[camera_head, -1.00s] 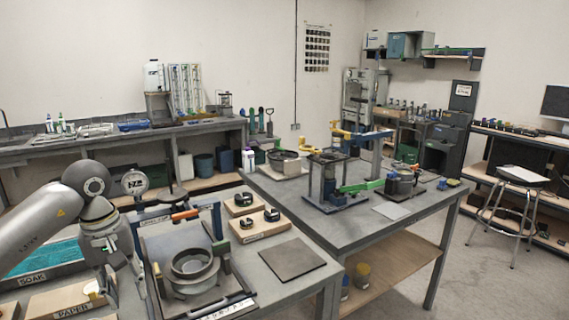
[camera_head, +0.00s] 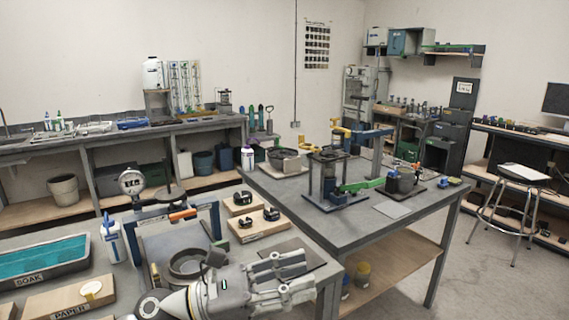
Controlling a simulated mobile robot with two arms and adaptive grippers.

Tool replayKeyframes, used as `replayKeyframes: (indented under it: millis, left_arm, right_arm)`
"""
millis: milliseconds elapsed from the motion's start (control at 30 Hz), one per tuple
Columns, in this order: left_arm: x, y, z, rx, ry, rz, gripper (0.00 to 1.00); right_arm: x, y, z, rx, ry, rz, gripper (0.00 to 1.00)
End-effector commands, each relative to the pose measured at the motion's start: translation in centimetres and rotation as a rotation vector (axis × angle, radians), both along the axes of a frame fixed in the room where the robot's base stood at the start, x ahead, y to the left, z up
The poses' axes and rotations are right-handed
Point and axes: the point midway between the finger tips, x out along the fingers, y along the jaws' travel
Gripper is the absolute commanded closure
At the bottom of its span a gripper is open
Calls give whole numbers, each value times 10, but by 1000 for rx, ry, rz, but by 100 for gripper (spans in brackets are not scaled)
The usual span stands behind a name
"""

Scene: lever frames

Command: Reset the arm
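On the near bench stands a grey and blue lever frame (camera_head: 216,222), with a dark bar (camera_head: 150,213) across its top that has an orange part (camera_head: 183,215). A dark round ring-like pot (camera_head: 184,263) sits inside the frame; its lower front is hidden behind my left gripper. A dial gauge (camera_head: 131,182) stands at the frame's back left. My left gripper (camera_head: 300,277) is at the bottom middle, in front of the frame, with its fingers pointing right. Its fingers are spread apart with nothing between them. My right gripper is not in view.
A teal-filled SOAK tray (camera_head: 48,272), a PAPER board (camera_head: 40,300) and a white bottle (camera_head: 112,240) are at left. Wooden blocks with black parts (camera_head: 243,203) lie right of the frame. A dark flat plate (camera_head: 312,254) is partly behind my gripper. Another bench (camera_head: 420,217) stands right.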

Motion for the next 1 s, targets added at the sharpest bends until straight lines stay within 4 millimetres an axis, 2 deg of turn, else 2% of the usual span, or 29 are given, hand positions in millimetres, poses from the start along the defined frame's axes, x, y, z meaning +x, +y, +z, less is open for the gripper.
replayKeyframes:
  millis: [100,167,267,367,467,567,667,700,833,867,1000]
  left_arm:
    - [12,15,19,-312,298,106,64]
    - [22,30,22,-468,455,162,64]
    - [39,64,12,-725,724,258,64]
    - [51,101,-16,-980,992,359,64]
    - [53,139,-62,-1235,1258,472,64]
    - [39,172,-119,-1490,1509,600,64]
    - [9,198,-180,-1745,1737,752,64]
    - [-9,206,-205,-1846,1822,821,64]
    - [-69,221,-266,-2125,2021,1040,64]
    - [-83,222,-277,2119,-1997,-1057,64]
    - [-142,225,-312,1938,-1750,-1058,64]
  right_arm:
    - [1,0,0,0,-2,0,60]
    - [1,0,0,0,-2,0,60]
    - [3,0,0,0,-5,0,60]
    - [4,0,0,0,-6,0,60]
    - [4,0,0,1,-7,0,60]
    - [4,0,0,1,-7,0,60]
    - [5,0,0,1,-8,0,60]
    - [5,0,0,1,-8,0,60]
    - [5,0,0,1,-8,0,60]
    - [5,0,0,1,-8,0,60]
    - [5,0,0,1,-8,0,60]
